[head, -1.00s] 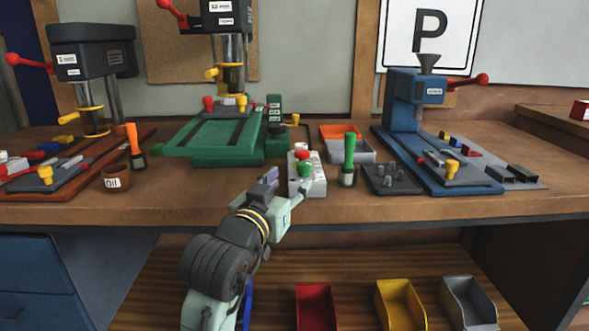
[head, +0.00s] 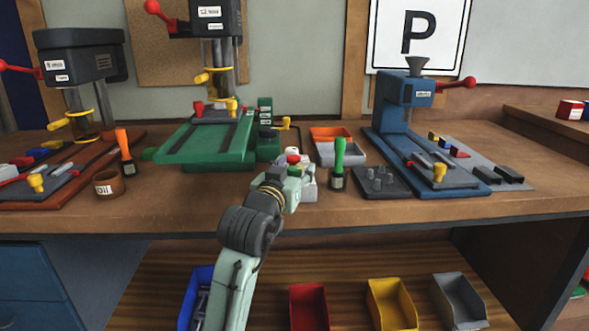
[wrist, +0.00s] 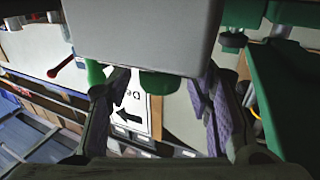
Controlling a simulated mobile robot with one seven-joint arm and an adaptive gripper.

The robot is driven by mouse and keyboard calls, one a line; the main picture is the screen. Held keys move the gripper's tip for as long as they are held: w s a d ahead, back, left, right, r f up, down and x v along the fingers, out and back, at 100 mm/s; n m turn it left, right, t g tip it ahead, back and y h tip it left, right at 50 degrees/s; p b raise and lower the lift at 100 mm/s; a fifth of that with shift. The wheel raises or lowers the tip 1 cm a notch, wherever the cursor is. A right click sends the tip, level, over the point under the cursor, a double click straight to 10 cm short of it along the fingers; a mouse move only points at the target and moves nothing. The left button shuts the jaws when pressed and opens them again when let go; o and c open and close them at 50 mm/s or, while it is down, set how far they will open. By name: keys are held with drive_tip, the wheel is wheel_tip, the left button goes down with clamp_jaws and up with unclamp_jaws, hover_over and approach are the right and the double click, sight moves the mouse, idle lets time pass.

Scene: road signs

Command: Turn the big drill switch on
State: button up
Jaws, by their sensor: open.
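The big green drill press (head: 205,140) stands at the back middle of the bench. In front of it is a small grey control box (head: 309,190), with a red button (head: 292,159) and a green button (head: 294,170). My gripper (head: 292,178) is at the box and covers part of it. In the wrist view the grey box (wrist: 145,35) fills the top, and the green button (wrist: 160,85) sticks out from it. My open gripper (wrist: 162,105) has its purple-padded fingers on either side of that button. I cannot tell whether they touch it.
A green-handled tool (head: 339,160) stands just right of the box, beside a dark pegged block (head: 378,181). A blue drill (head: 407,95) is at the right and a dark drill (head: 78,60) at the left. An oil cup (head: 108,184) stands left. Coloured bins lie below.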

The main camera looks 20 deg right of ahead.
clamp_jaws()
idle(0.4)
drive_tip(key=shift+d+n+t+y, duration=0.1)
drive_tip(key=shift+n+t+y, duration=0.3)
drive_tip(key=shift+y, duration=0.1)
drive_tip(key=n+t+y+p, duration=0.1)
drive_tip(key=y, duration=0.1)
drive_tip(key=shift+s+d+r+n+y+p, duration=0.1)
drive_tip(key=shift+n+y+p, duration=0.2)
drive_tip(key=shift+n, duration=0.1)
drive_tip(key=n+t+y+p, duration=0.1)
drive_tip(key=n+y, duration=0.1)
drive_tip(key=y, duration=0.1)
drive_tip(key=shift+n+t+y, duration=0.3)
drive_tip(key=shift+t+y, duration=0.1)
drive_tip(key=n+y, duration=0.1)
drive_tip(key=y, duration=0.1)
drive_tip(key=n+y, duration=0.2)
drive_tip(key=y, duration=0.1)
drive_tip(key=shift+n+y, duration=0.3)
drive_tip(key=shift+n+g+y+b, duration=0.3)
drive_tip(key=shift+n+y, duration=1.2)
drive_tip(key=shift+y, duration=1.1)
drive_tip(key=shift+a, duration=0.2)
